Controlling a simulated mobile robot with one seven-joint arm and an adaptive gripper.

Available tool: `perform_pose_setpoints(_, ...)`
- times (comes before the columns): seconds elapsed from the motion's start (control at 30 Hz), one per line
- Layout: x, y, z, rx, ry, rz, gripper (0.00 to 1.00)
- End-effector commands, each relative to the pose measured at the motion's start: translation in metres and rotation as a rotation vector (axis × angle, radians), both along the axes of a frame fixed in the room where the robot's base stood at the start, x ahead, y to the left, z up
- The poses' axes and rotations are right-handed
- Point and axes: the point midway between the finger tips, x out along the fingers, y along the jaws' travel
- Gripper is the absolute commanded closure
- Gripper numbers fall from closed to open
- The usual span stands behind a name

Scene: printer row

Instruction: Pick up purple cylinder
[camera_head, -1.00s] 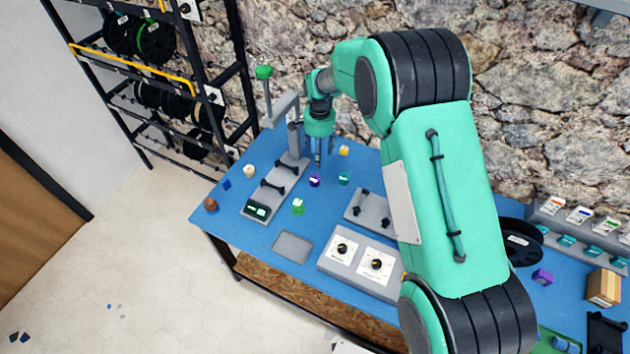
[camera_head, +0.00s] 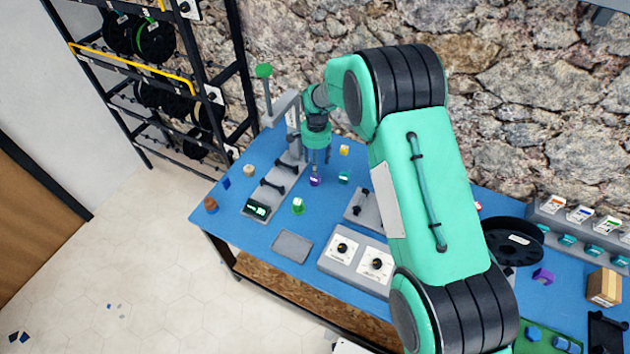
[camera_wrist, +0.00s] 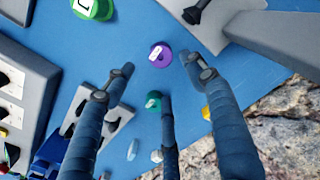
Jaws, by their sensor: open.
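The purple cylinder (camera_head: 315,181) stands on the blue table (camera_head: 262,246), with a small white label on it. In the wrist view the purple cylinder (camera_wrist: 160,55) lies just beyond my fingertips, between the two outer fingers. My gripper (camera_head: 316,168) is directly above the cylinder and pointing down. In the wrist view my gripper (camera_wrist: 162,85) has its three blue fingers spread and empty. I cannot tell whether any finger touches the cylinder.
A teal cylinder (camera_head: 344,177) stands close to the right. A green piece (camera_head: 298,206) is nearer the front. A grey press-like stand (camera_head: 287,170) with a green-topped lever rises on the left. A grey panel with dials (camera_head: 358,262) stands at the front.

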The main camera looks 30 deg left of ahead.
Motion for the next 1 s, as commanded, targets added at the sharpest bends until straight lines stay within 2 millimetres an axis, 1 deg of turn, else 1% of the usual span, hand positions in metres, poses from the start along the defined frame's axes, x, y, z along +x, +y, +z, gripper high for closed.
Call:
perform_pose_setpoints(0.03,0.000,0.000,-0.009,-0.002,0.001,0.000,0.44)
perform_pose_setpoints(0.1,0.000,0.000,-0.019,0.000,0.000,0.000,0.44)
perform_pose_setpoints(0.23,0.000,0.000,-0.032,0.000,0.000,0.000,0.44)
perform_pose_setpoints(0.4,0.000,0.000,-0.038,0.001,0.000,0.000,0.44)
perform_pose_setpoints(0.77,0.000,0.000,-0.040,0.000,0.000,0.000,0.44)
perform_pose_setpoints(0.87,0.000,0.001,-0.045,-0.001,0.001,0.000,0.44)
perform_pose_setpoints(1.0,0.001,0.002,-0.057,0.000,0.000,0.000,0.44)
